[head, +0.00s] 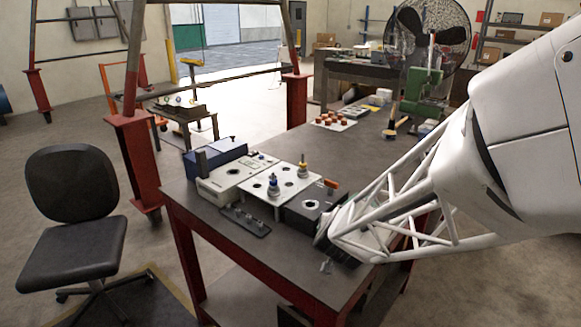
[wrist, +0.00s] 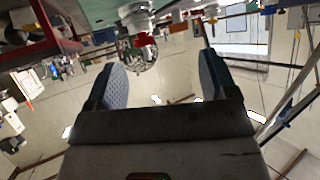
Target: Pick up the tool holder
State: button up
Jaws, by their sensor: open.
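Two upright tool holders stand on a white plate with round holes (head: 286,198) on the bench: one with a blue band (head: 273,186), and one with a yellow top (head: 303,168) behind and right of it. The pictures do not show which one the task means. My gripper (head: 325,265) is at the bench's front edge, right of and nearer than both holders, and touches neither. In the wrist view my gripper (wrist: 162,78) has its two grey pads wide apart with nothing between them. A silvery part (wrist: 138,20) at the top of that view is unclear.
A dark block with a round hole (head: 311,205) stands between the plate and my arm. Left are a light box (head: 228,181) and a blue box (head: 215,156); a dark tray (head: 246,221) lies in front. A board with orange pieces (head: 334,121) is farther back. The bench middle is clear.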

jog(key=shift+w+d+f+m+t+h, duration=0.15)
jog(key=shift+w+d+f+m+h, duration=0.15)
jog(key=shift+d+f+h, duration=0.25)
jog(key=shift+w+d+f+m+t+h, duration=0.2)
jog(key=shift+w+d+f+h, duration=0.25)
jog(key=shift+h, duration=0.2)
jog(key=shift+d, duration=0.1)
jog(key=shift+x, duration=1.25)
jog(key=shift+f, duration=0.1)
jog(key=shift+x, duration=2.55)
jog(key=c, duration=1.3)
jog(key=shift+c, duration=0.2)
jog(key=shift+r, duration=5)
